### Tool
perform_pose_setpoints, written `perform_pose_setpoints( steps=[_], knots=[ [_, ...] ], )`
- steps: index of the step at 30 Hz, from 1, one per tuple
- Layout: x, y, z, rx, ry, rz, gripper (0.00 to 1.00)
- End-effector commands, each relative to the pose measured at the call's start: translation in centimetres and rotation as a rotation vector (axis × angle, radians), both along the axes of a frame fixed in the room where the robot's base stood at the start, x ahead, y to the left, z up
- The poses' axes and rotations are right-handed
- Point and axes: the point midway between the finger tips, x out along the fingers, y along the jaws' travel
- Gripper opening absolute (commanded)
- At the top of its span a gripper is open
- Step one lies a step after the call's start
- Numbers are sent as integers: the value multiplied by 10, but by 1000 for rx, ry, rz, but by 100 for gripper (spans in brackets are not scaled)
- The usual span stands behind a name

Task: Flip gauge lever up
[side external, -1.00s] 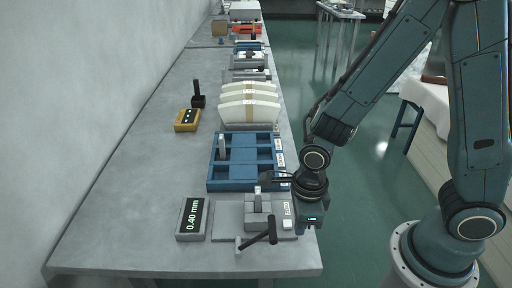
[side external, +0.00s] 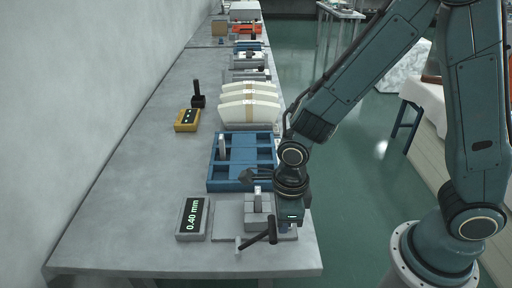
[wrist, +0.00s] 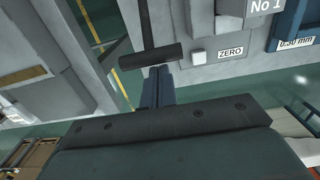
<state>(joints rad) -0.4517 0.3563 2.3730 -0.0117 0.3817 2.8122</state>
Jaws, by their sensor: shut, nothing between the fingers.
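The gauge (side external: 257,211) is a grey block on a plate at the table's near end, beside a display (side external: 193,219) reading 0.40 mm. Its black lever (side external: 261,238) has a thin rod and a thick crossbar handle, sticking out low and tilted on the near side. In the wrist view the handle (wrist: 150,55) lies across, just ahead of my fingertips. My gripper (wrist: 158,72) is shut and empty, pointing down at the right side of the gauge. In the side view my gripper (side external: 289,226) is right of the handle; whether it touches the handle cannot be told.
A white button (wrist: 198,56) labelled ZERO is close to the fingertips. A blue compartment tray (side external: 213,187) holding a light block stands behind the gauge. A yellow device (side external: 187,120) and cream curved pieces (side external: 249,108) are farther back. The table's left part is clear.

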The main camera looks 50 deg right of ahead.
Motion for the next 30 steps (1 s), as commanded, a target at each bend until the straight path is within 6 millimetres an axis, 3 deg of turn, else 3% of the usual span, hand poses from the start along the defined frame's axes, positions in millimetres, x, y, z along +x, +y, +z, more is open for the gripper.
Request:
perform_pose_setpoints(
  steps=[30],
  knots=[
    [7, 7, 9, -64, 63, 0, 0]
  ],
)
